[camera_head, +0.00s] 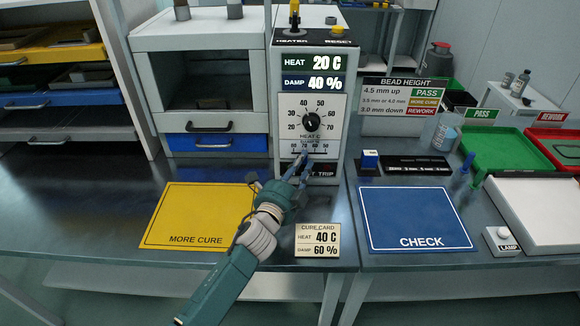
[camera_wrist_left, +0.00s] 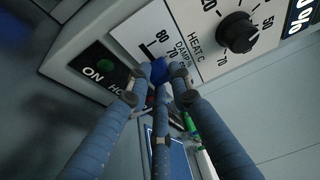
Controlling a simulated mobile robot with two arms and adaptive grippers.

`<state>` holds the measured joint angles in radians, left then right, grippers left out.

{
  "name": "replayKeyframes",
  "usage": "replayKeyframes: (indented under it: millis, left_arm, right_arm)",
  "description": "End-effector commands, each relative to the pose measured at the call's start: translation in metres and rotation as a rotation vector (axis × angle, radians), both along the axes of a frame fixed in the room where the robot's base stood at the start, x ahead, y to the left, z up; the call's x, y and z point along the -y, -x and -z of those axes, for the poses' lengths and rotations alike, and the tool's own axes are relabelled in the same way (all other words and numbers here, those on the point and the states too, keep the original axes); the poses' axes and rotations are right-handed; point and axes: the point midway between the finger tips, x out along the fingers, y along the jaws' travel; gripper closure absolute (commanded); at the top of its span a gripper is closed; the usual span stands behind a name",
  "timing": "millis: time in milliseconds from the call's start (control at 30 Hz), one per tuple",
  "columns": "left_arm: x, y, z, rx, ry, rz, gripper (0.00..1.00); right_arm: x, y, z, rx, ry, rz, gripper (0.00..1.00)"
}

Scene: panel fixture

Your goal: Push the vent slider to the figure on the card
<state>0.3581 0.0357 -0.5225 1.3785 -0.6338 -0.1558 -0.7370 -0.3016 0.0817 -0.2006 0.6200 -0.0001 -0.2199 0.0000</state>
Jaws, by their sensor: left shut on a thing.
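The grey panel box (camera_head: 283,110) shows HEAT 20 C and DAMP 40 % on its displays. Below its black heat dial (camera_head: 312,121) is a horizontal damp scale with numbers from 80 at the left downward. The cure card (camera_head: 318,241) on the table reads HEAT 40 C, DAMP 60 %. My left gripper (camera_head: 301,166) reaches up to the scale. In the left wrist view its fingers (camera_wrist_left: 162,82) are shut on the blue slider knob (camera_wrist_left: 158,69), near the printed 70. The fingers partly hide the knob and scale. My right gripper is not in view.
A yellow MORE CURE mat (camera_head: 190,213) lies left of my arm and a blue CHECK mat (camera_head: 415,215) lies right.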

Motion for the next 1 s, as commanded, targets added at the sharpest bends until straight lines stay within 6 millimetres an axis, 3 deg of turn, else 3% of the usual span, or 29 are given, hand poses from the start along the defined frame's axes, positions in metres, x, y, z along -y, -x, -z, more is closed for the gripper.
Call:
replayKeyframes:
  millis: [33, 133, 467, 500, 567, 867, 1000]
  left_arm:
    - [0.013, 0.001, 0.002, 0.001, 0.007, 0.005, 1.00]
    - [0.024, 0.001, 0.001, 0.003, 0.004, 0.004, 1.00]
    - [0.027, 0.000, 0.000, 0.001, 0.000, 0.002, 1.00]
    - [0.027, 0.000, 0.000, 0.001, 0.000, 0.002, 0.74]
    - [0.027, 0.000, 0.000, 0.001, 0.000, 0.002, 0.62]
    - [0.026, 0.001, 0.000, 0.001, 0.000, 0.002, 0.61]
    - [0.022, 0.010, 0.000, 0.002, 0.000, 0.002, 0.61]
  right_arm:
    - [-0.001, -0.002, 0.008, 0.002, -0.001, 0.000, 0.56]
    - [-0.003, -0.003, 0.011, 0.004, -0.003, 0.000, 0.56]
    - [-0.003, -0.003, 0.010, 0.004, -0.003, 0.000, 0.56]
    - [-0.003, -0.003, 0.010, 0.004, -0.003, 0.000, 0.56]
    - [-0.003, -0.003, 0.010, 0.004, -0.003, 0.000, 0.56]
    - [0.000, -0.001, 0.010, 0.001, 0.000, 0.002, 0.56]
    - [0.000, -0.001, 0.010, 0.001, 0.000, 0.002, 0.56]
